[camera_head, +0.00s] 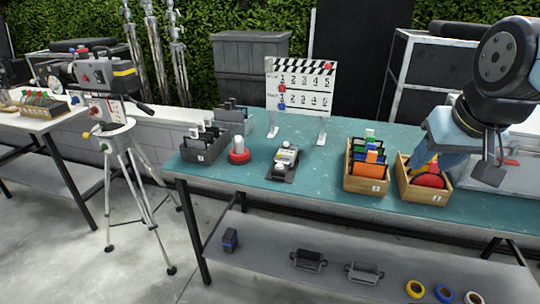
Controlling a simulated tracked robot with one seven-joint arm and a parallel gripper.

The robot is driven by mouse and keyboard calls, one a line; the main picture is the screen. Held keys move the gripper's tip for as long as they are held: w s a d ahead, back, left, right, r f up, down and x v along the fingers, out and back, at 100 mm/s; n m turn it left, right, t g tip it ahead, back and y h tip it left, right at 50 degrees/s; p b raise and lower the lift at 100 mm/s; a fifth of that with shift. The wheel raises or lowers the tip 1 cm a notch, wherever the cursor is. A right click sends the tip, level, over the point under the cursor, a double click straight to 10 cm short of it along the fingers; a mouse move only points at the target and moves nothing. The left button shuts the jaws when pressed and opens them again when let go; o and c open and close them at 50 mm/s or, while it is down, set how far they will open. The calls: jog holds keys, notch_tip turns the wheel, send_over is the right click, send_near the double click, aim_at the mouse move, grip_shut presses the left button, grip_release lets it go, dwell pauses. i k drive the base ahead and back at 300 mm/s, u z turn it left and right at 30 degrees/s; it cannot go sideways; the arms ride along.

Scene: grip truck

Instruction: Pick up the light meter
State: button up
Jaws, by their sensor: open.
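A small pale device with a white dome, which looks like the light meter (286,157), lies on a dark base (280,177) at the middle of the teal table (330,215). Its finer details are too small to tell. My gripper (457,172) is at the right, over the right wooden crate, with its jaws open and nothing visible between them. It is well to the right of the light meter and apart from it. My arm hides part of the right side of the table.
A red-based white lamp (239,153) and dark slotted box (202,152) stand left of the meter. A clapper board (300,92) stands behind. Wooden crates (366,184) (423,194) hold coloured items at right. A camera tripod (120,160) stands left. The table's front middle is clear.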

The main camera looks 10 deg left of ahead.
aim_at(288, 155)
jog(key=u, duration=0.25)
jog(key=i, duration=0.85)
jog(key=z, duration=0.45)
